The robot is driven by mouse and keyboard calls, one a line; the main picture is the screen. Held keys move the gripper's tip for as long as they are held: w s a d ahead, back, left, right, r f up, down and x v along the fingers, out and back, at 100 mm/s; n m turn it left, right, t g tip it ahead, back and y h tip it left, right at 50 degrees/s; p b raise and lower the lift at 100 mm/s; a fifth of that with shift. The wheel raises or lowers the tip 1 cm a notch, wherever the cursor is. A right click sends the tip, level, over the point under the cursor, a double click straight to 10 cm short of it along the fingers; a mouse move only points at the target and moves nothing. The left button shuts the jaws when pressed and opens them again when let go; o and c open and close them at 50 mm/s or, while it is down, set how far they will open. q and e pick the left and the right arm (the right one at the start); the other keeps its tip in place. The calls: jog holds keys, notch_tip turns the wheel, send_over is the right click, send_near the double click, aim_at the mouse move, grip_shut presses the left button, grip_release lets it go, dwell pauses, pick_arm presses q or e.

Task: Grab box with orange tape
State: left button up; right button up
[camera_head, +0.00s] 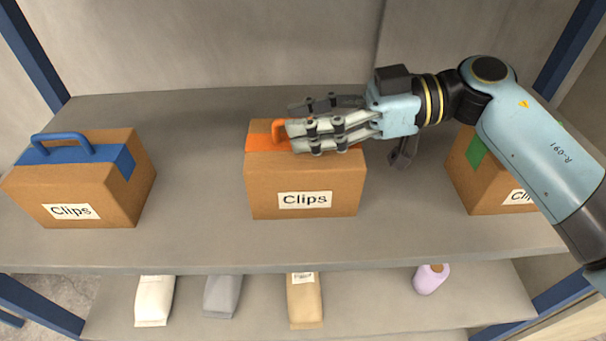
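The box with orange tape (304,187) stands in the middle of the upper shelf, with a "Clips" label on its front. Its orange tape (258,142) and part of an orange handle (278,131) show at the top left of the box. My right gripper (300,126) comes in from the right and lies over the top of this box, its fingers pointing left at the handle. The fingers hide most of the handle and the right part of the tape. I cannot tell whether they touch or enclose the handle. My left gripper is not in view.
A box with blue tape and handle (85,180) stands at the left of the shelf (200,240). A box with green tape (476,185) stands at the right, partly behind my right arm. Several packages and a purple bottle (431,279) are on the lower shelf.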

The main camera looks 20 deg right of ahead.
jog(key=shift+w+a, duration=0.1)
jog(key=shift+a, duration=0.3)
grip_shut()
